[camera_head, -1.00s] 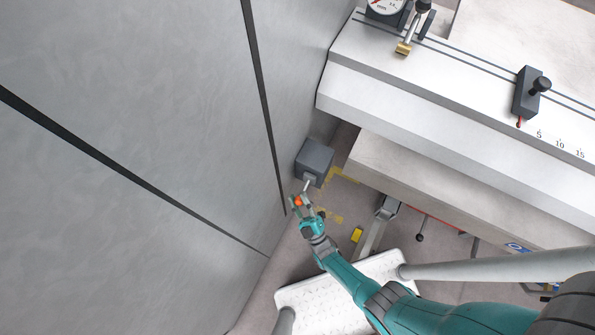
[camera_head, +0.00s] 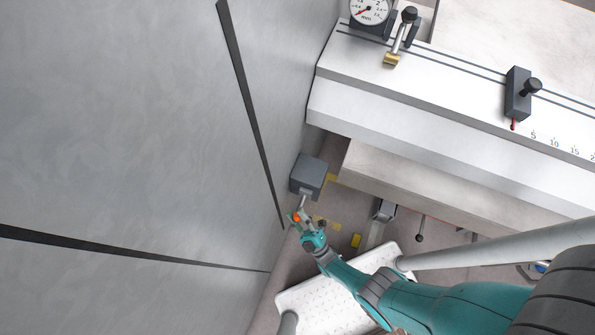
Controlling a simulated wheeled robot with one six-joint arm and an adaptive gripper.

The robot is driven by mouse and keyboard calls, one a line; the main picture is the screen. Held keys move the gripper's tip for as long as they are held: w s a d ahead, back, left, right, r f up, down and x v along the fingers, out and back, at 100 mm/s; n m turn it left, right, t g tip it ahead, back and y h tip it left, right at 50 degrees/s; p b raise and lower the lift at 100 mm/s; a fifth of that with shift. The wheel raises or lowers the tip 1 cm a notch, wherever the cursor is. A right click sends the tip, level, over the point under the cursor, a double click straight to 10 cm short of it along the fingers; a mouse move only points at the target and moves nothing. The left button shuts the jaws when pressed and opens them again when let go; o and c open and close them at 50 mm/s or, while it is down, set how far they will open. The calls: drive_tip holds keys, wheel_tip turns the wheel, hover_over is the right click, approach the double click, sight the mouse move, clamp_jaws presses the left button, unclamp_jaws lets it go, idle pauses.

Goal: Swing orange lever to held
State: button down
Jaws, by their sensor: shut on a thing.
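The orange lever's knob (camera_head: 297,217) shows as a small orange spot between the fingers of my gripper (camera_head: 298,215). The lever's pale rod runs up from it to a dark grey box (camera_head: 309,175) beside the tall grey panel. My gripper is shut on the lever's knob. The fingers hide part of the knob. The lever's exact angle is hard to tell at this size.
The tall grey panel (camera_head: 130,130) stands close on the left. The machine bed (camera_head: 450,110) with a dial gauge (camera_head: 371,8) and a black stop block (camera_head: 519,94) lies upper right. A lower shelf (camera_head: 430,190) and a small black-knobbed lever (camera_head: 420,238) sit beneath it.

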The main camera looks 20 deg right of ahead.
drive_tip(key=c, duration=0.8)
unclamp_jaws()
drive_tip(key=shift+w+d, duration=0.1)
drive_tip(key=shift+r, duration=0.1)
drive_tip(key=shift+r, duration=4.9)
